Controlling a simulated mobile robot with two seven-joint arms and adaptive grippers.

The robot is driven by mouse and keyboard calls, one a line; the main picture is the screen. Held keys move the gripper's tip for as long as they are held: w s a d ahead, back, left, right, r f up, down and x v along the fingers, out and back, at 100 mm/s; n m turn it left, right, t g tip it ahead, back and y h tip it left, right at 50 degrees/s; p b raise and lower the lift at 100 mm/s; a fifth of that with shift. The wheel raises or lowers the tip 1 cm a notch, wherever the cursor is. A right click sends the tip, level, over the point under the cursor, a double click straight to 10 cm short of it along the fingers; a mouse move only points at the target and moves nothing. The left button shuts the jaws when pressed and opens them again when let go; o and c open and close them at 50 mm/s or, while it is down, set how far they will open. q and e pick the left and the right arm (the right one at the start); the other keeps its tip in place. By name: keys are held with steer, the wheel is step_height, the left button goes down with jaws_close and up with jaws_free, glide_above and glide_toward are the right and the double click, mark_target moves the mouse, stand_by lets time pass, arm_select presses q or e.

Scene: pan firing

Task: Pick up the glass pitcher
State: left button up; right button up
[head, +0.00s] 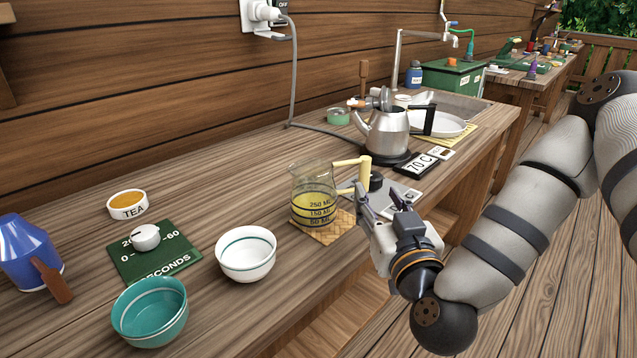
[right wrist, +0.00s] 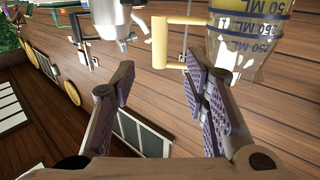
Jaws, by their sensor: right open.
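The glass pitcher (head: 313,195) stands upright on a woven mat (head: 322,235) on the wooden counter. It holds yellow liquid and carries dark volume marks. Its pale yellow handle (head: 350,162) sticks out to the right. My right gripper (head: 384,188) is open and empty, just to the right of the handle. In the right wrist view, the handle (right wrist: 161,42) shows beyond the two spread fingers (right wrist: 157,70), nearer the right finger, with the pitcher's glass body (right wrist: 247,35) at upper right. I cannot tell whether a finger touches the handle. My left gripper is out of view.
A metal kettle (head: 384,134) stands behind the pitcher, near a scale (head: 430,192). A white bowl (head: 246,254), a teal bowl (head: 150,312), a green timer mat (head: 180,262), a tea dish (head: 127,205) and a blue pot (head: 24,255) are to the left. The counter's front edge lies close.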

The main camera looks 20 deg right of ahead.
mark_target(366, 177)
steer(key=x, duration=0.6)
steer(key=b+x, duration=0.1)
steer(key=x, duration=0.2)
steer(key=shift+w+d+f, duration=0.1)
steer(key=shift+w+f, duration=0.25)
steer(key=shift+r, duration=0.1)
jaws_close()
